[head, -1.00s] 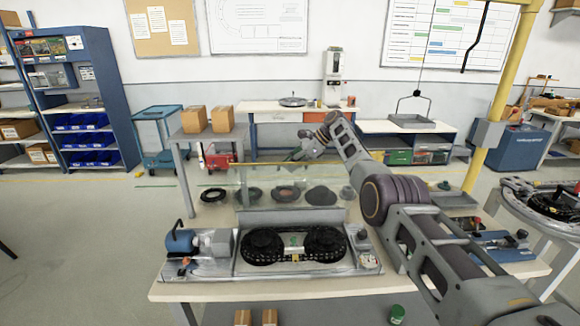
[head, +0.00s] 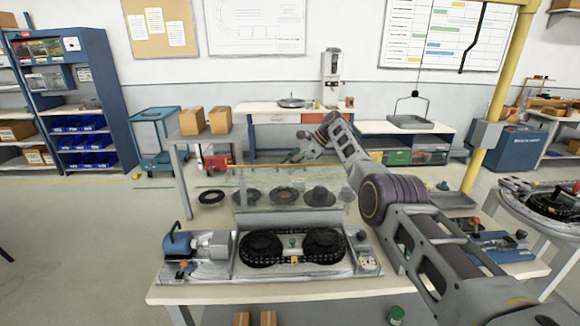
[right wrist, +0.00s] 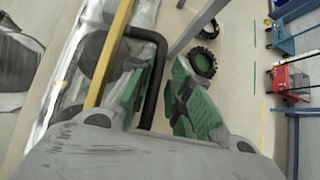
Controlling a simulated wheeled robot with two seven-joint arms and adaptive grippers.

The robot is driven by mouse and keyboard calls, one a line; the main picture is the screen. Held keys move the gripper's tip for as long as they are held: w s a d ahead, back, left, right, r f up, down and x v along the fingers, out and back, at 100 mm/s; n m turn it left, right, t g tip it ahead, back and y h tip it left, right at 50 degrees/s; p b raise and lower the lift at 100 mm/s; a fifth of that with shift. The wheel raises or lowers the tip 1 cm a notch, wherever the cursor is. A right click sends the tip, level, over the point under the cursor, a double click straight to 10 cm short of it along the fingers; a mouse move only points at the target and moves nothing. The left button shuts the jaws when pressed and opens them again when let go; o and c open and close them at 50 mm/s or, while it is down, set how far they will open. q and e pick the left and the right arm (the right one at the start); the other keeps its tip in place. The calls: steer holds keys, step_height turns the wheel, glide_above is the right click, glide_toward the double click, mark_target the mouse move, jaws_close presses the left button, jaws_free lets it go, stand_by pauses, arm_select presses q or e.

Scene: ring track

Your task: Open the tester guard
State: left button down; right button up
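The tester (head: 190,268) stands on the near table, with two black toothed wheels (head: 291,245) in its bed. Its clear guard (head: 262,186) stands raised at the back, so the bed is uncovered from the front. In the right wrist view, the guard's yellow edge bar (right wrist: 108,55) and black handle (right wrist: 161,55) show close up. My right gripper (head: 296,157) is at the guard's top edge. In the right wrist view, its green-padded fingers (right wrist: 158,100) are apart, with the handle between them and a gap beside it. My left gripper is out of view.
Several black rings and discs (head: 285,196) lie behind the guard, partly seen through it. A grey shelf with two cardboard boxes (head: 220,120) stands behind left. A yellow post (head: 495,100) rises at right. Floor left of the table is clear.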

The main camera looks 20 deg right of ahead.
steer(key=v, duration=1.1)
steer(key=shift+d+r, duration=0.25)
steer(key=shift+d, duration=0.05)
steer(key=shift+s+r, duration=0.1)
stand_by(0.3)
step_height(320, 180, up, 10)
steer(key=p, duration=1)
